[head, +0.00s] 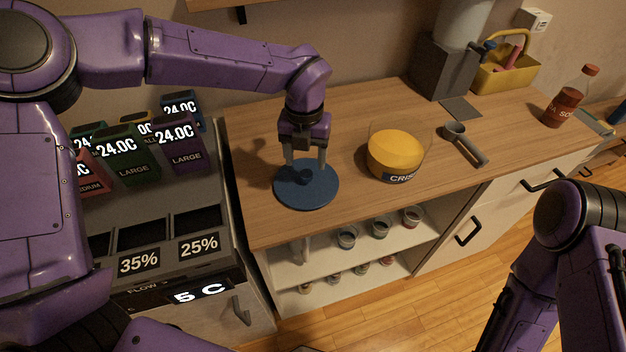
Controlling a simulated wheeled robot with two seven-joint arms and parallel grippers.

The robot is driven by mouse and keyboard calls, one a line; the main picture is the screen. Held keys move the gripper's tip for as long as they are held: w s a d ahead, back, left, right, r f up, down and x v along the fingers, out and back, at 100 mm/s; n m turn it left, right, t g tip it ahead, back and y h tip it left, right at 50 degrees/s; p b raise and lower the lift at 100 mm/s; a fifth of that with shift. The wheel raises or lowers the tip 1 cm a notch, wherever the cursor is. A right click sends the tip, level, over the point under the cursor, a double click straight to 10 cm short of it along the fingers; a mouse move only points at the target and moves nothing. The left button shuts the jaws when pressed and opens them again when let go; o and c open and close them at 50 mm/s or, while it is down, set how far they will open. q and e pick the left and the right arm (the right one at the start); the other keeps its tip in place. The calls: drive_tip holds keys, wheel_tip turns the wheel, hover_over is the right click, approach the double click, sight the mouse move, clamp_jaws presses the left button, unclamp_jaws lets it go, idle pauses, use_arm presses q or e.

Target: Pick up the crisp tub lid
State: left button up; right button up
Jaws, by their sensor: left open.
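The crisp tub lid (318,196) is a flat, round, dark blue disc with a small knob in its middle. It lies on the wooden counter near the left end. My left gripper (305,166) points down over the lid, open, with its two fingers on either side above the knob area. I cannot tell whether the fingertips touch the lid. The crisp tub (396,152) stands to the right of the lid, clear-walled with yellow contents and a dark label reading "CRIS". My right arm shows at the lower right, but its gripper is out of view.
A metal scoop (465,143) lies right of the tub. A dark dispenser (441,68), a yellow caddy (505,72) and a red soda bottle (557,108) stand farther right. A machine with coloured cartons (127,160) adjoins the left end. Small cups (347,238) sit on the shelf below.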

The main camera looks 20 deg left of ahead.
sight(306, 173)
use_arm(q)
drive_tip(key=f, duration=0.2)
drive_tip(key=f+p, duration=0.1)
drive_tip(key=f, duration=0.1)
drive_tip(key=w+f+p, duration=0.1)
drive_tip(key=f, duration=0.1)
drive_tip(key=shift+a, duration=0.1)
drive_tip(key=shift+a+f, duration=0.1)
drive_tip(key=shift+f, duration=0.15)
drive_tip(key=c, duration=1.1)
